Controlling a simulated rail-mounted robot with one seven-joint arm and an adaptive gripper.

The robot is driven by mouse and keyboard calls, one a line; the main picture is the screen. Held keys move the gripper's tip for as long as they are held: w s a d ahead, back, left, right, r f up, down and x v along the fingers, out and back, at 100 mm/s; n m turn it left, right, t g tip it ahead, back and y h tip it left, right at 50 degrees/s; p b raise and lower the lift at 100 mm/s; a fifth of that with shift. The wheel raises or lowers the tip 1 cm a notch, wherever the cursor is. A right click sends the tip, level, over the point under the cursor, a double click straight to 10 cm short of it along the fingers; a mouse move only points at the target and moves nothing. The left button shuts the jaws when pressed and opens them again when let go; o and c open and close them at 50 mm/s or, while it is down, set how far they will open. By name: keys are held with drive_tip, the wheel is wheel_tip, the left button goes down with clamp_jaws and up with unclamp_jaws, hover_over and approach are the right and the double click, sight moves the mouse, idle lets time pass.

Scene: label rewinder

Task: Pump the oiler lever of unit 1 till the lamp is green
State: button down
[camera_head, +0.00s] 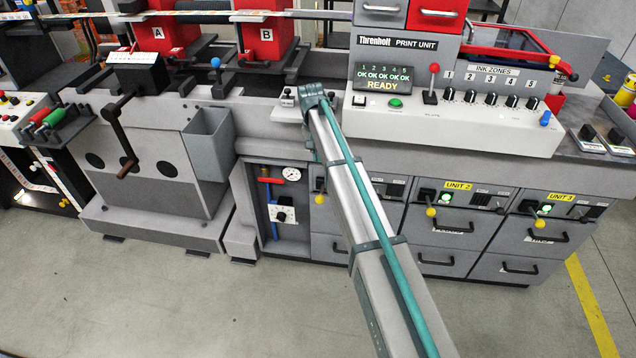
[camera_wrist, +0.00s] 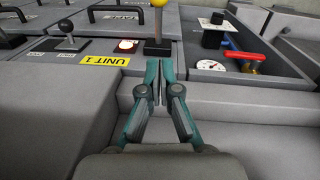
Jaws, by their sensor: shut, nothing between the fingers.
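The oiler lever of unit 1 (camera_wrist: 158,30) is a grey post with a yellow ball knob, cut off by the top edge of the wrist view. In the head view its yellow knob (camera_head: 319,199) shows just left of my arm. The unit 1 lamp (camera_wrist: 127,45) glows red beside the lever, near the yellow UNIT 1 label (camera_wrist: 104,60). My gripper (camera_wrist: 160,64) is shut and empty, its tips just short of the lever's foot in the picture; I cannot tell if they touch. In the head view my arm hides the lamp, and I cannot make out the fingers.
A black ball-topped lever (camera_wrist: 66,28) stands left of the label. A recess with a gauge (camera_wrist: 210,65) and a red valve handle (camera_wrist: 243,57) lies to the right. Unit 2 (camera_head: 457,186) and unit 3 (camera_head: 561,197) show green lamps. The floor in front is clear.

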drive_tip(key=p, duration=0.3)
hover_over(321, 193)
drive_tip(key=w, duration=0.2)
wheel_tip(321, 193, down, 10)
drive_tip(key=shift+s+a+f, duration=0.15)
drive_tip(key=shift+s+f, duration=0.25)
drive_tip(key=shift+s, duration=0.15)
drive_tip(key=shift+s+a+f, duration=0.15)
drive_tip(key=shift+s+f, duration=0.2)
drive_tip(key=shift+s, duration=0.2)
drive_tip(key=shift+s+f+p, duration=0.3)
drive_tip(key=shift+s+f, duration=0.15)
drive_tip(key=shift+f, duration=0.2)
